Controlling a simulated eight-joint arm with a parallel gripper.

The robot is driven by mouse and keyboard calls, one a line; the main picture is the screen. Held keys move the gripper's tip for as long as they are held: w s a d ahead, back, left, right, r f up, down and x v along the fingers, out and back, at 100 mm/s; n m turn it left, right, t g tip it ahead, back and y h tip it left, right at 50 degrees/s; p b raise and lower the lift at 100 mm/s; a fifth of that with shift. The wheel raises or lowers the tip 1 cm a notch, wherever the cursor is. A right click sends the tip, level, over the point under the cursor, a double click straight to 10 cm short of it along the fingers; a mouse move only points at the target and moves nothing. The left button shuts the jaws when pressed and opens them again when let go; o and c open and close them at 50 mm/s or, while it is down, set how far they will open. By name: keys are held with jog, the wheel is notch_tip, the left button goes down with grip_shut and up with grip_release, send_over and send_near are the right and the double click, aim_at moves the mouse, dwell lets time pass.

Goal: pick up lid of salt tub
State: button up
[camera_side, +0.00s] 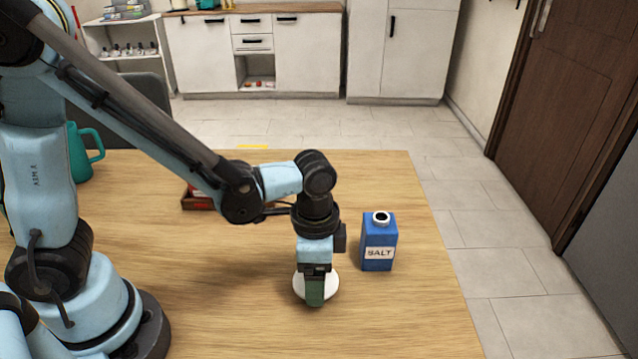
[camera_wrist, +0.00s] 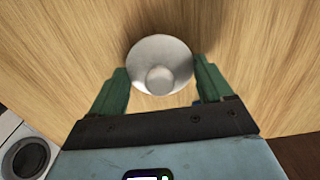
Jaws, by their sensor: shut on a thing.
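The lid (camera_wrist: 177,58) is a round, pale grey-white disc with a small raised knob. In the wrist view it sits between the green fingertips of my gripper (camera_wrist: 161,80), which is shut on it. In the side view the white lid (camera_side: 300,285) shows around the fingers of my gripper (camera_side: 315,291), partly hidden by them. It is at or close above the table; I cannot tell which. The blue salt tub (camera_side: 378,235), with a white "SALT" label, stands upright to the right of my gripper. Its top shows a white-rimmed dark opening.
The wooden table (camera_side: 420,320) is clear in front and around the tub, with its right edge beyond it. A red box (camera_side: 196,200) lies partly behind my arm. A teal mug (camera_side: 80,152) stands at the left. A white thing with a dark round opening (camera_wrist: 27,157) shows in the wrist view.

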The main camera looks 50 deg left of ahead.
notch_tip(320, 180, up, 3)
jog(key=shift+f, duration=0.2)
jog(key=s+d+r, duration=0.6)
jog(key=s+r, duration=0.1)
jog(key=s, duration=0.2)
jog(key=w+a+r+n, duration=0.1)
jog(key=w+a+n, duration=0.3)
jog(key=w+a, duration=0.55)
jog(key=w+a+r+n, duration=0.2)
jog(key=w+a+n, duration=0.4)
jog(key=a, duration=0.6)
jog(key=w+a+n, duration=0.1)
jog(key=a+n, duration=0.1)
jog(key=a, duration=1)
jog(key=shift+w+a+f, duration=0.1)
jog(key=shift+f, duration=3.05)
jog(key=shift+f, duration=0.15)
